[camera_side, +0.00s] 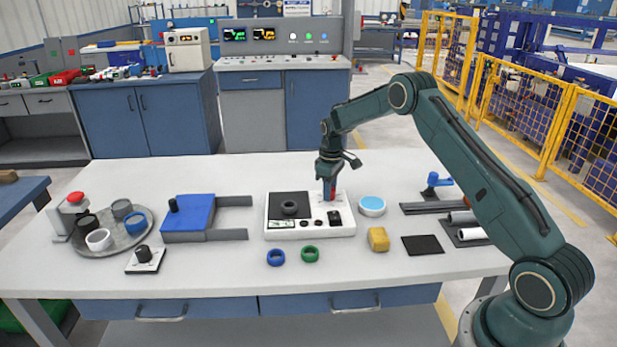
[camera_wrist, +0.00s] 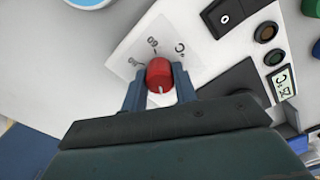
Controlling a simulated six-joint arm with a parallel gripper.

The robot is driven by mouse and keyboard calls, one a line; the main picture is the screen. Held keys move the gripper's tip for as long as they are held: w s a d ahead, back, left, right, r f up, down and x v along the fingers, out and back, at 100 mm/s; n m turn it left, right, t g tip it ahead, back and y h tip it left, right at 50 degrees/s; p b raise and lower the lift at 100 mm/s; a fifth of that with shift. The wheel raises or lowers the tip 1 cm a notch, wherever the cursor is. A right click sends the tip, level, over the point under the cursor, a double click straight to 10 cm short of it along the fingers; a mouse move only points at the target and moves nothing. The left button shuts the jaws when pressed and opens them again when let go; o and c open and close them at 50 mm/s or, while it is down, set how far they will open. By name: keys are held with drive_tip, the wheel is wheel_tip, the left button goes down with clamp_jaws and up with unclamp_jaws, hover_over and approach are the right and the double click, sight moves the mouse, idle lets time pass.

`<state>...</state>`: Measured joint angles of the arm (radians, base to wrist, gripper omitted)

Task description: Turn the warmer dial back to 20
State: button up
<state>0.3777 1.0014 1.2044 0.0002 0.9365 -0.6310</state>
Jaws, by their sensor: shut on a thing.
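The warmer (camera_side: 311,229) is a white box with a dark plate (camera_side: 275,199) on the middle of the table. A dark ring (camera_side: 290,208) lies on the plate. The red dial (camera_wrist: 158,72) shows in the wrist view, with a white line on its near edge. Printed numbers and a °C mark lie around it, partly hidden and hard to read. My gripper (camera_side: 329,190) points down at the warmer's back right. In the wrist view its two fingers (camera_wrist: 160,82) are shut on the dial's sides.
A blue ring (camera_side: 276,257) and a green ring (camera_side: 310,254) lie in front. A round dish (camera_side: 372,206) and a yellow block (camera_side: 378,239) stand close right. A black switch (camera_wrist: 228,18) and buttons sit near the dial. The front table strip is clear.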

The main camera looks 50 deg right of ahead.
drive_tip(key=n, duration=0.6)
drive_tip(key=shift+r+n, duration=0.15)
drive_tip(key=shift+n, duration=0.15)
drive_tip(key=n, duration=0.6)
drive_tip(key=shift+n, duration=0.3)
drive_tip(key=o, duration=1)
drive_tip(key=shift+c, duration=0.2)
wheel_tip(320, 180, up, 14)
idle(0.3)
